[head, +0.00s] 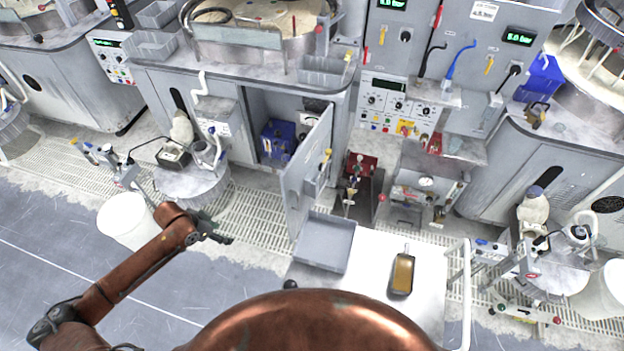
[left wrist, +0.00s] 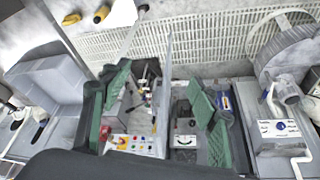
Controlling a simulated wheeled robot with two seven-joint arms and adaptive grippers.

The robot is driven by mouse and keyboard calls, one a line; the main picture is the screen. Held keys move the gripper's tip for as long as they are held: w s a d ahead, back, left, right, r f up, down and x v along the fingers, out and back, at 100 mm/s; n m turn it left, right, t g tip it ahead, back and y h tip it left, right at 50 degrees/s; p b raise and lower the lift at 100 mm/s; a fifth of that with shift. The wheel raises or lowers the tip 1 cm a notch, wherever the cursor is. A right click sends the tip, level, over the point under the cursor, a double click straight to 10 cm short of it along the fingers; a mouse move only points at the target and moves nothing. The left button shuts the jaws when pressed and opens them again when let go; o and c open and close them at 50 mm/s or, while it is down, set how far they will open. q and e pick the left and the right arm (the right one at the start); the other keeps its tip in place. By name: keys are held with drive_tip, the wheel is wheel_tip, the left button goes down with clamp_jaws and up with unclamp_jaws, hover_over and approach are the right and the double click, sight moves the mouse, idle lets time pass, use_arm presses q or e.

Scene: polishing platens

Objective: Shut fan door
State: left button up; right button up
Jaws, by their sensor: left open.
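My right gripper is not in view.
A grey tray (head: 325,243) sits on a white table (head: 370,268) near the door's lower end, beside a brown-topped item (head: 403,273). A white bucket (head: 127,221) and a round grey stand (head: 192,180) are on the left. Floor grating (head: 255,215) runs before the cabinet.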

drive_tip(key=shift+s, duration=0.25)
